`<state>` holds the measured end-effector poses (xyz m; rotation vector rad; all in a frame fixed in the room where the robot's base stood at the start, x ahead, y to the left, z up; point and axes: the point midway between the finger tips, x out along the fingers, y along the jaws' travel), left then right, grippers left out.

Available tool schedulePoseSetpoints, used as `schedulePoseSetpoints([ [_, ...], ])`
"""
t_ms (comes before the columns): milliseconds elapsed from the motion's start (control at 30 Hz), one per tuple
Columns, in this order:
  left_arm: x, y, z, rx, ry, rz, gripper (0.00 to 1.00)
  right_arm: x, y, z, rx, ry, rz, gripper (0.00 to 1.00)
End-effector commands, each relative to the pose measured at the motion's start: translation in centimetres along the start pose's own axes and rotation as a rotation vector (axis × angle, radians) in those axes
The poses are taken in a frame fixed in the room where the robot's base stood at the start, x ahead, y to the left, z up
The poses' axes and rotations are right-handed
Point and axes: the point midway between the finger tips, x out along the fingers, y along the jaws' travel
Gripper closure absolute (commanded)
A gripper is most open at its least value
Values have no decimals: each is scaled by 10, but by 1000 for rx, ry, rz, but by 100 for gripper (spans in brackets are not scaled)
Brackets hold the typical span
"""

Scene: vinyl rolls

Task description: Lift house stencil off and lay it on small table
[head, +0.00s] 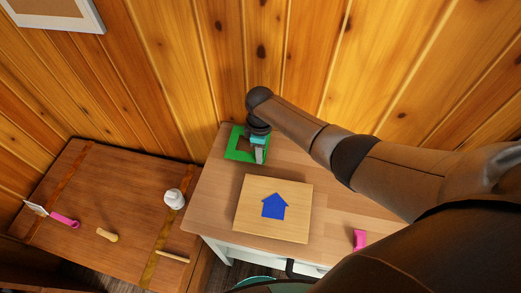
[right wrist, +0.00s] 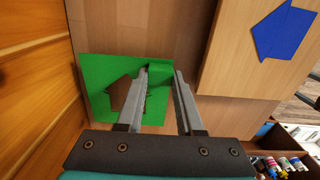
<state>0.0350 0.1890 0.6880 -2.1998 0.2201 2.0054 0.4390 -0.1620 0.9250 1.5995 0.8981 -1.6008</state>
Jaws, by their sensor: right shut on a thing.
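The green house stencil (head: 234,150), a square sheet with a house-shaped cutout, is at the back left corner of the light wood tabletop (head: 208,190). In the right wrist view the stencil (right wrist: 98,75) shows wood through its cutout. My right gripper (head: 259,158) is shut on the stencil's raised green tab, between the fingers in the right wrist view (right wrist: 161,78). I cannot tell whether the sheet touches the tabletop. A blue house shape (head: 274,206) shows on a square wooden board (head: 250,226), clear of the stencil. My left gripper is not in view.
A lower brown table (head: 110,190) at left holds a white bottle (head: 174,199), a pink-handled tool (head: 65,220) and small wooden items. A pink object (head: 359,239) lies right of the board. The wooden wall is close behind the stencil. An open box of small bottles (right wrist: 275,160) is below.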

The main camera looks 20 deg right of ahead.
Motion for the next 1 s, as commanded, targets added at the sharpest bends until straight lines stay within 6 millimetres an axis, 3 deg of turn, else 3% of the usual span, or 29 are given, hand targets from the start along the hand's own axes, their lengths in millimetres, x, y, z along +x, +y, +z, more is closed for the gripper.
schedulePoseSetpoints([
  [1000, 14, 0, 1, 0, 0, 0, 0, 18, 0, 0, -1, 1, 1, 100],
])
